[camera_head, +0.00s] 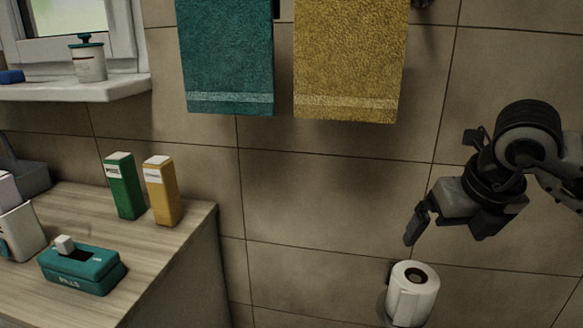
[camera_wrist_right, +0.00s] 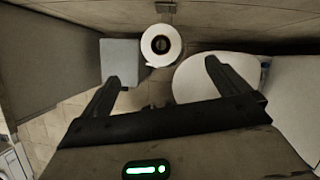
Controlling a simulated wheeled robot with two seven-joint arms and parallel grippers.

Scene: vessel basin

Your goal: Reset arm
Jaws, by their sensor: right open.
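My right gripper (camera_head: 443,190) is in the right part of the head view, in front of the tiled wall and above the toilet paper roll (camera_head: 413,292). In the right wrist view the two fingers of my right gripper (camera_wrist_right: 160,80) stand wide apart with nothing between them. The paper roll (camera_wrist_right: 161,45) shows beyond the fingertips there, apart from them. My left gripper is not in the head view.
A wooden counter (camera_head: 190,252) at left holds a green box (camera_head: 124,187), a yellow box (camera_head: 162,192) and a teal pill box (camera_head: 82,268). A teal towel (camera_head: 226,55) and a yellow towel (camera_head: 348,60) hang on the wall. A white toilet (camera_wrist_right: 196,78) shows in the wrist view.

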